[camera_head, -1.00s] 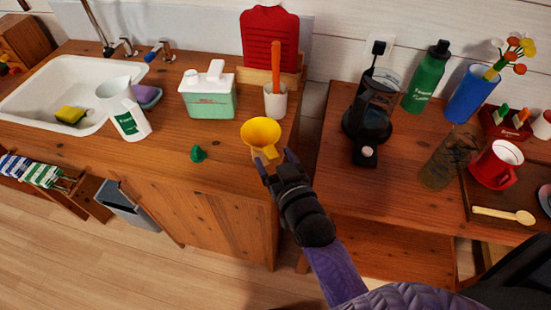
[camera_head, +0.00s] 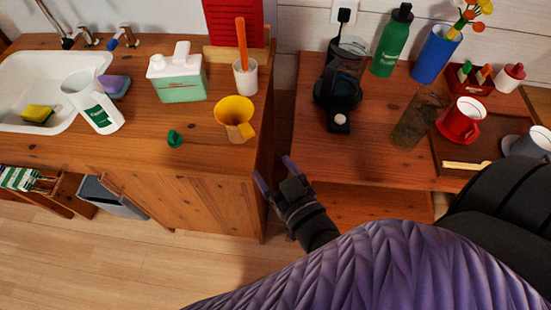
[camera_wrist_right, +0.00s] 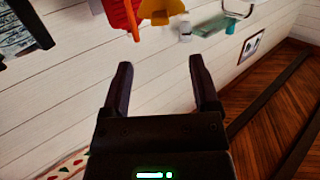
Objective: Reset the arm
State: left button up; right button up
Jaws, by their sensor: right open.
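My right gripper (camera_head: 273,174) is open and empty in the head view. It is in front of the gap between the sink counter and the right-hand table, apart from both. In the right wrist view its two fingers (camera_wrist_right: 160,85) are spread with nothing between them, against a white plank wall. My purple arm sleeve fills the lower right of the head view. My left gripper is not in view.
A yellow funnel-like cup (camera_head: 234,117) stands near the right edge of the wooden counter (camera_head: 205,148). A green bottle (camera_head: 392,42), a dark blender-like device (camera_head: 338,85) and a red mug (camera_head: 461,121) stand on the right table. Floor shows at lower left.

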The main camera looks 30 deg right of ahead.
dwell(0.3)
jog(key=s+d+f+n+g, duration=0.1)
jog(key=s+f+n+g, duration=0.15)
jog(key=s+g, duration=0.9)
notch_tip(320, 180, down, 18)
jog(key=s+g, duration=0.2)
jog(key=g, duration=0.2)
jog(key=s+d+f, duration=0.3)
jog(key=s+f, duration=0.8)
jog(key=s, duration=0.2)
jog(key=shift+d+g+h, duration=0.25)
jog(key=shift+g+h, duration=0.1)
jog(key=shift+h, duration=0.05)
